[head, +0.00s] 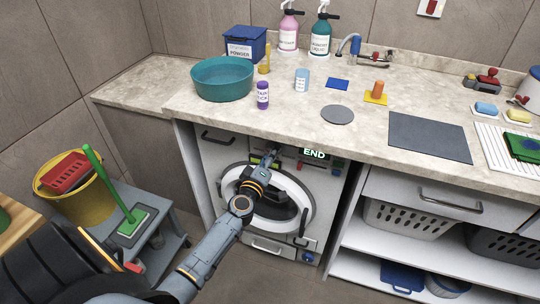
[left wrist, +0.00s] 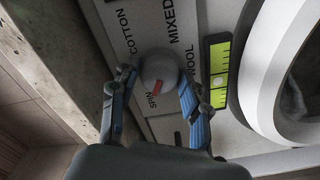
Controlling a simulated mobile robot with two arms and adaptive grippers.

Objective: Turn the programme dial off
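The programme dial (left wrist: 160,70) is a pale round knob with a red mark, on the white panel of the washing machine (head: 212,150). Labels COTTON, MIXED, WOOL and SPIN stand around it; the red mark sits on the side near SPIN. I see no OFF label. My left gripper (left wrist: 157,88) has its two blue fingers apart, one on each side of the dial, with a small gap showing at the left finger; contact at the right finger is unclear. In the head view my left gripper (head: 270,156) reaches the panel and hides the dial. My right gripper is out of view.
The worktop (head: 290,130) overhangs the panel closely above. The round door (head: 305,200) lies below, behind my arm. A step stool (head: 150,205) with a green brush (head: 128,215) stands at left.

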